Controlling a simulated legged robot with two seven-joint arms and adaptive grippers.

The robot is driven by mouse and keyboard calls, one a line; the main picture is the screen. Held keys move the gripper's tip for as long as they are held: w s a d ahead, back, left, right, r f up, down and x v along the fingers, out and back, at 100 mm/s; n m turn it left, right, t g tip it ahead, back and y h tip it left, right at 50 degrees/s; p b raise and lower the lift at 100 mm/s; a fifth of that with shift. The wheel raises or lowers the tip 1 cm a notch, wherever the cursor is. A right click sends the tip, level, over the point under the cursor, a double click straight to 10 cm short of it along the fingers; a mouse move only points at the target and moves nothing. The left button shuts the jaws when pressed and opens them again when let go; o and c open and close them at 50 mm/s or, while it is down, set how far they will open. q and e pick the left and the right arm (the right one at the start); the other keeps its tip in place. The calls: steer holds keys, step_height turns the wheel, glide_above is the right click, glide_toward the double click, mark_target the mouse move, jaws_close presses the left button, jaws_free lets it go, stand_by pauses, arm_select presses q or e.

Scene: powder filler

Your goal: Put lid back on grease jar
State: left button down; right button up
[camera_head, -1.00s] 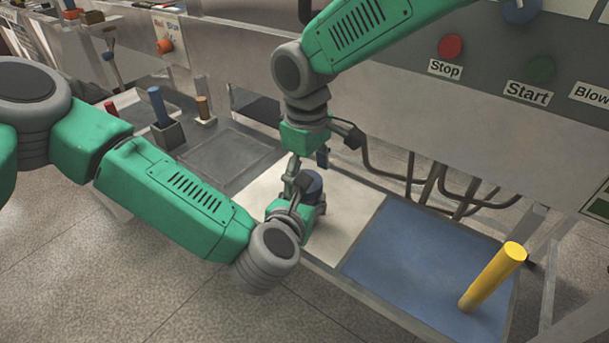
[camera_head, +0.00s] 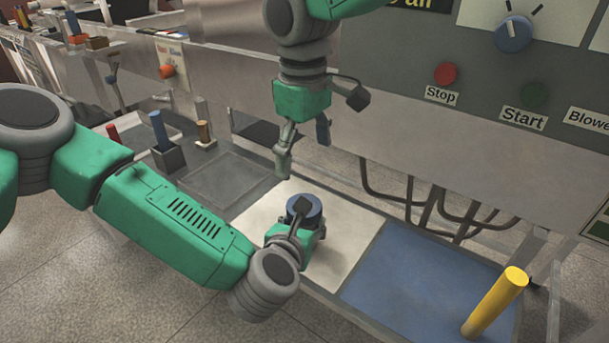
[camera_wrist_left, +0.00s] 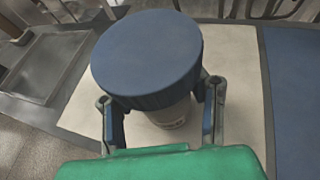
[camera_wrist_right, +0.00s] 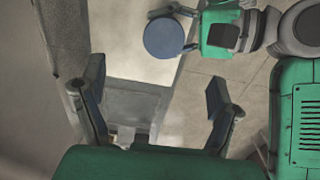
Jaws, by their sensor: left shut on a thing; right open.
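The grease jar (camera_wrist_left: 172,116) is pale, with the blue lid (camera_wrist_left: 148,55) sitting on top of it, looking level. The jar stands over the white mat; the lid also shows in the head view (camera_head: 306,207). My left gripper (camera_head: 300,222) is shut around the jar below the lid, with one finger on each side in the left wrist view. Most of the jar body is hidden by the lid and gripper. My right gripper (camera_head: 303,150) is open and empty above the lid, apart from it. In the right wrist view the lid (camera_wrist_right: 164,38) lies beyond the spread fingers.
A blue mat (camera_head: 415,270) with a yellow cylinder (camera_head: 495,302) lies to the right of the white mat (camera_head: 350,232). A grey tray (camera_head: 222,180) and small holders are at left. The machine panel with the Stop button (camera_head: 445,73) and black cables rise behind.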

steer(key=shift+r, duration=0.65)
arm_select(q)
steer(key=c, duration=0.8)
jaws_free()
steer(key=v, duration=1.2)
steer(key=shift+w, duration=0.1)
